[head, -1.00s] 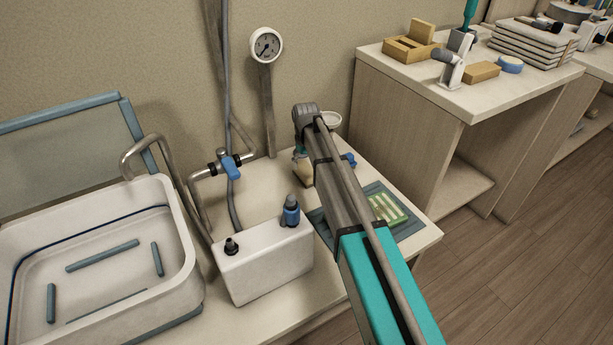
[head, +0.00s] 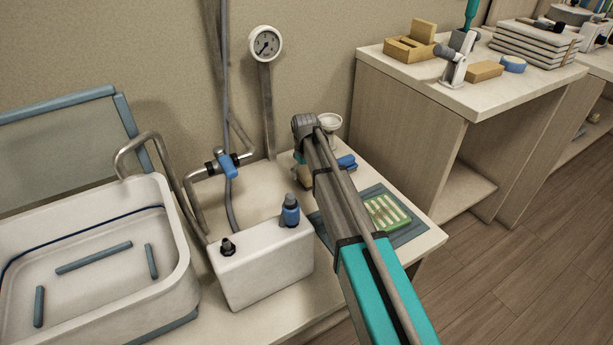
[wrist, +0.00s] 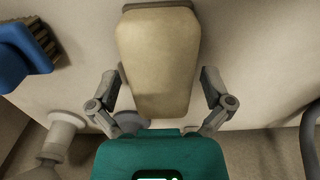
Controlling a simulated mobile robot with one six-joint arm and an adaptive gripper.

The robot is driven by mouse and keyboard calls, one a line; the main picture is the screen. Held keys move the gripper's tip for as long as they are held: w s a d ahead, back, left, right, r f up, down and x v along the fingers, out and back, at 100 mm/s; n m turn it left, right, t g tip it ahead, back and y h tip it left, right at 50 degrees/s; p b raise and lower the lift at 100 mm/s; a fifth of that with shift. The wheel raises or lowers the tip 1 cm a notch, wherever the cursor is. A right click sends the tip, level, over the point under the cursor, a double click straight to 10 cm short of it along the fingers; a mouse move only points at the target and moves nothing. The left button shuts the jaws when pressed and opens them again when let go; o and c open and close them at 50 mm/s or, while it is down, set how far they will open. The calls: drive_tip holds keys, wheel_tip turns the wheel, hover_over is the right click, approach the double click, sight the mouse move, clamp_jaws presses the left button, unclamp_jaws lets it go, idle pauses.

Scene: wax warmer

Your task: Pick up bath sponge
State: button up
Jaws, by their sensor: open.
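The bath sponge (wrist: 157,60) is a beige, rounded block with a darker grey-brown edge at its far end, in the upper middle of the wrist view. My gripper (wrist: 160,92) is open, with one finger on each side of the sponge's near part. I see a gap beside the right finger; the left finger is very close to the sponge, and I cannot tell whether it touches.
A blue brush (wrist: 22,62) lies left of the gripper in the wrist view, near a white footed holder (wrist: 62,132). In the head view, a white tank (head: 262,264) stands near my arm, and a green-and-cream slatted piece (head: 386,213) lies on a blue-grey mat (head: 413,233).

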drive_tip(key=c, duration=0.8)
drive_tip(key=shift+r, duration=0.1)
drive_tip(key=shift+c, duration=0.2)
wheel_tip(320, 180, up, 3)
drive_tip(key=p, duration=0.2)
drive_tip(key=shift+f+p, duration=0.2)
drive_tip(key=shift+p, duration=0.2)
drive_tip(key=s+a+r+p, duration=0.2)
drive_tip(key=s+r+p, duration=0.8)
drive_tip(key=s, duration=0.3)
drive_tip(key=shift+s+a, duration=0.35)
drive_tip(key=shift+s, duration=0.05)
